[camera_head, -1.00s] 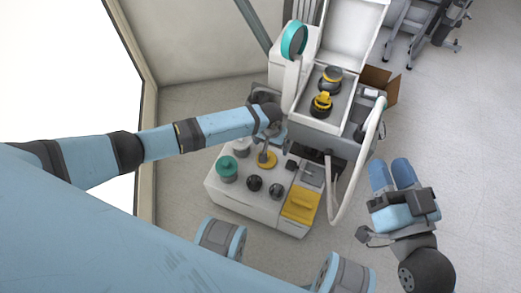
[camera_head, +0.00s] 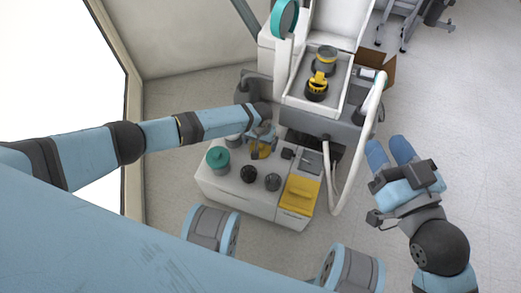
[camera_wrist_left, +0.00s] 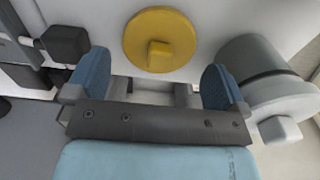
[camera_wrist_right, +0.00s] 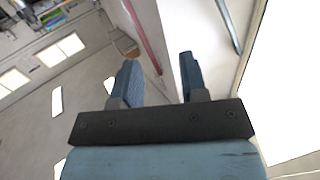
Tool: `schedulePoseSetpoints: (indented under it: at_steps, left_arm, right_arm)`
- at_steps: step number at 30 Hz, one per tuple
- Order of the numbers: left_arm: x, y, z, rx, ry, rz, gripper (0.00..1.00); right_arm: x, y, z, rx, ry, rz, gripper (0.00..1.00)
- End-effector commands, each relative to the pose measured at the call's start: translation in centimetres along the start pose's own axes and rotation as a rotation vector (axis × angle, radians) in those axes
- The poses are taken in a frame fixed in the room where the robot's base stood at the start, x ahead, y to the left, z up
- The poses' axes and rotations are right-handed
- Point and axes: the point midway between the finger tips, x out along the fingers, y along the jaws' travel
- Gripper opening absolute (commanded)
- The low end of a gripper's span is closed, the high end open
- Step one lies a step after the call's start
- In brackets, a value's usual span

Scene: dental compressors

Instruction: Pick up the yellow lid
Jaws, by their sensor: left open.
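The yellow lid (camera_wrist_left: 160,38) is a round disc with a small raised block handle. It lies on the white top of the compressor cabinet (camera_head: 228,186). In the head view the lid (camera_head: 259,151) is partly hidden by my left gripper (camera_head: 262,136). In the left wrist view my left gripper (camera_wrist_left: 158,84) is open, its blue fingers spread to either side and just short of the lid, with nothing between them. My right gripper (camera_head: 388,154) is at the right over the floor. In the right wrist view its fingers (camera_wrist_right: 160,78) are apart and empty.
A teal-lidded jar (camera_head: 217,158), two black knobs (camera_head: 260,178) and a yellow panel (camera_head: 299,196) share the cabinet top. A grey cylinder (camera_wrist_left: 262,75) sits right of the lid. A white open tray (camera_head: 337,100) holds two yellow-and-black parts behind. Open floor lies at the right.

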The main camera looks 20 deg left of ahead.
Motion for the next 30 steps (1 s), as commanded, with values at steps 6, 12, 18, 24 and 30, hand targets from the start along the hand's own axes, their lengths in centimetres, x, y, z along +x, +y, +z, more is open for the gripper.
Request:
schedulePoseSetpoints:
  at_steps: [6,12,18,24,30]
  left_arm:
    - [2.9,0.1,-0.2,0.000,0.001,0.000,1.00]
    - [2.9,0.1,-0.2,0.000,0.001,0.000,1.00]
    - [2.9,0.1,-0.1,0.000,0.001,0.000,0.70]
    - [2.9,0.1,-0.1,0.000,0.001,0.000,0.64]
    - [2.8,0.1,-0.1,0.000,0.001,0.000,0.64]
  right_arm:
    - [0.5,1.0,0.1,-0.115,0.064,0.005,0.40]
    - [0.5,1.1,-0.3,-0.130,0.071,0.007,0.40]
    - [0.5,1.0,-0.3,-0.128,0.070,0.007,0.40]
    - [0.5,1.0,-0.2,-0.128,0.070,0.006,0.40]
    - [0.5,1.0,-0.3,-0.127,0.070,0.006,0.40]
